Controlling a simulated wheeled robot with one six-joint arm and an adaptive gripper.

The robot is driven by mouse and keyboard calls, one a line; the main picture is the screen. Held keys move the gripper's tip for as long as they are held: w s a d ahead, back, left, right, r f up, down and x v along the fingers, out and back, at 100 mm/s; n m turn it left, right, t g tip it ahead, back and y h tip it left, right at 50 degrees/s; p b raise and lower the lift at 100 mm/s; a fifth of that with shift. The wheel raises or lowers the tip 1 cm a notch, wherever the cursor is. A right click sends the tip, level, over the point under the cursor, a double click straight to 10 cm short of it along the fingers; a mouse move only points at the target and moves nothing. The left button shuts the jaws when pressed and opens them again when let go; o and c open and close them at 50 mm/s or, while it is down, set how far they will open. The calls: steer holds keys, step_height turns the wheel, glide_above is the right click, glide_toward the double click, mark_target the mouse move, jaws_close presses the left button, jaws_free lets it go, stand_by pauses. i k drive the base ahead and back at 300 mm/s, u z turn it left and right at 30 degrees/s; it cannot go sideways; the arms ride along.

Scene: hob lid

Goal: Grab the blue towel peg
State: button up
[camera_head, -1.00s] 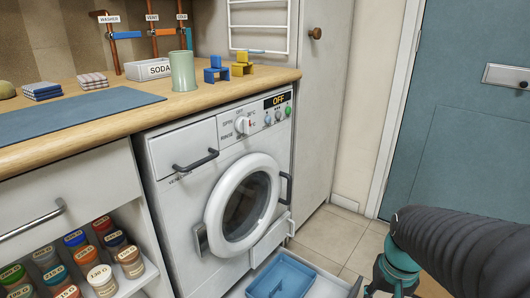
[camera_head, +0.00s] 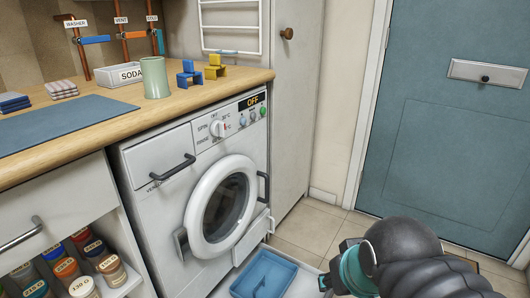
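The blue towel peg (camera_head: 189,74) stands on the wooden counter near its back right part, just left of a similar yellow peg (camera_head: 215,67) and right of a pale green cup (camera_head: 156,78). My gripper (camera_head: 333,268) is at the lower right, low over the floor area and far from the blue peg. Only some dark parts beside the teal ring of my wrist show. My arm hides much of it, so its fingers cannot be made out.
A washing machine (camera_head: 160,213) reading OFF stands under the counter (camera_head: 120,118). A blue tray (camera_head: 263,273) sits low in front of it. A white rail rack (camera_head: 230,51) hangs behind the pegs. A SODA box (camera_head: 118,76) stands left of the cup. The blue door (camera_head: 450,130) is at right.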

mark_target(189, 72)
steer(key=z, duration=0.2)
steer(key=k, duration=1.65)
steer(key=u, duration=0.9)
steer(key=i, duration=0.7)
steer(key=u, duration=0.7)
steer(key=i, duration=0.75)
steer(key=z, duration=0.7)
steer(key=i, duration=0.7)
steer(key=z, duration=0.8)
